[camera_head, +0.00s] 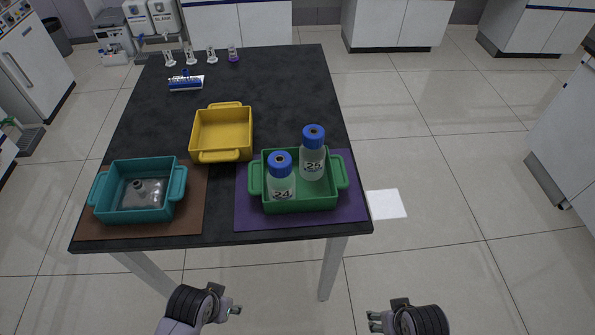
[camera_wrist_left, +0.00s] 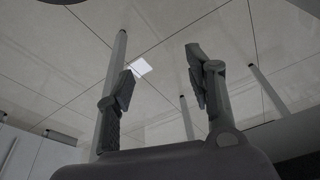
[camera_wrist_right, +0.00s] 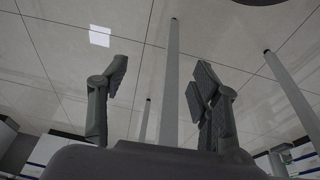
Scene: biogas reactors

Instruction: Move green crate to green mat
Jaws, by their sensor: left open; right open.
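The green crate (camera_head: 300,205) stands on a purple mat (camera_head: 352,213) at the table's front right. It holds two clear bottles with blue caps, bottle 24 (camera_head: 281,178) and bottle 25 (camera_head: 313,155), both upright. No green mat shows in any view. My left gripper (camera_head: 238,310) is in front of the table's near edge, apart from the crate; its open, empty fingers show in the left wrist view (camera_wrist_left: 160,85). My right gripper (camera_head: 373,321) is in front of the table at right, also apart from the crate; its open, empty fingers show in the right wrist view (camera_wrist_right: 158,85).
A teal crate (camera_head: 140,208) with a clear flask stands on a brown mat (camera_head: 193,216) at front left. A yellow crate (camera_head: 222,130) stands behind, between them. A blue-white item (camera_head: 186,83) and several small items are at the back. The table's back right (camera_head: 285,85) is clear.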

